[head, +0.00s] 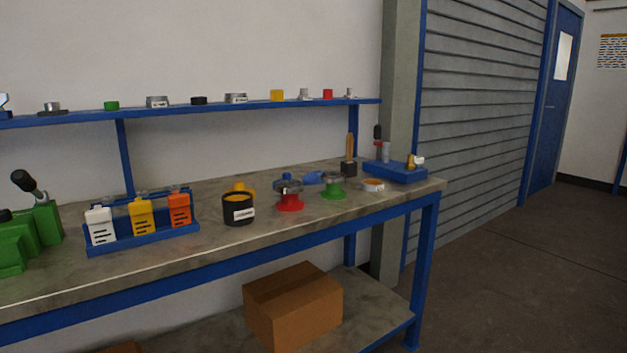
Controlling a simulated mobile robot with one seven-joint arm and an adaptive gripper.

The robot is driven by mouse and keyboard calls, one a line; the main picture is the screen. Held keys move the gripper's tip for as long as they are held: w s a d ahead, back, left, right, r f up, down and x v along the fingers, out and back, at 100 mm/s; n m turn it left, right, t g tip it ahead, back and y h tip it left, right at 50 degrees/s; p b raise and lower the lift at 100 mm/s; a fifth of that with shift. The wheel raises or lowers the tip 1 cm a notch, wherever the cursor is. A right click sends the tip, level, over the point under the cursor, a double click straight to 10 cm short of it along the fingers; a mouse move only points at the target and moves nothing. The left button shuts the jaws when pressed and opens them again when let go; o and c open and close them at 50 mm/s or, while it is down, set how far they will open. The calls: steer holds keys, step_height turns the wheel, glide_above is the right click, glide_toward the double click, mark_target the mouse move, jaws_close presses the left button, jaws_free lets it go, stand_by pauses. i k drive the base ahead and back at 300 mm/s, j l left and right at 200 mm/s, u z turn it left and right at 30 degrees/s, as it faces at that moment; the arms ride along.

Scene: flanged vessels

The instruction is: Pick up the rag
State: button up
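A small crumpled-looking blue thing (313,178) lies on the workbench (335,212) towards its right end. It may be the rag, but it is too small to tell for sure. It sits behind and between a red-based flanged vessel (289,202) and a green-based flanged vessel (333,192), which hides part of its right side. A yellow thing (240,187) shows partly behind a black labelled pot (238,210); I cannot tell what it is. My gripper is not in view.
A blue rack (150,239) with white, yellow and orange containers and a green vise (30,240) stand to the left. A blue tray (397,173) is at the bench's right end. A shelf (210,108) runs above. A cardboard box (293,310) sits below. The right floor is clear.

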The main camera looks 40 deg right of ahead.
mark_target(314, 178)
steer(key=i+l+u, duration=0.15)
steer(key=l, duration=0.6)
steer(key=l+u, duration=0.15)
steer(key=l, duration=0.65)
steer(key=i+l+u, duration=0.1)
steer(key=l, duration=0.35)
steer(key=i+l, duration=0.1)
steer(key=l, duration=0.35)
steer(key=i+l+u, duration=0.15)
steer(key=l, duration=0.3)
steer(key=i+l, duration=0.45)
steer(key=l, duration=0.15)
steer(key=i+l, duration=0.4)
steer(key=l, duration=0.15)
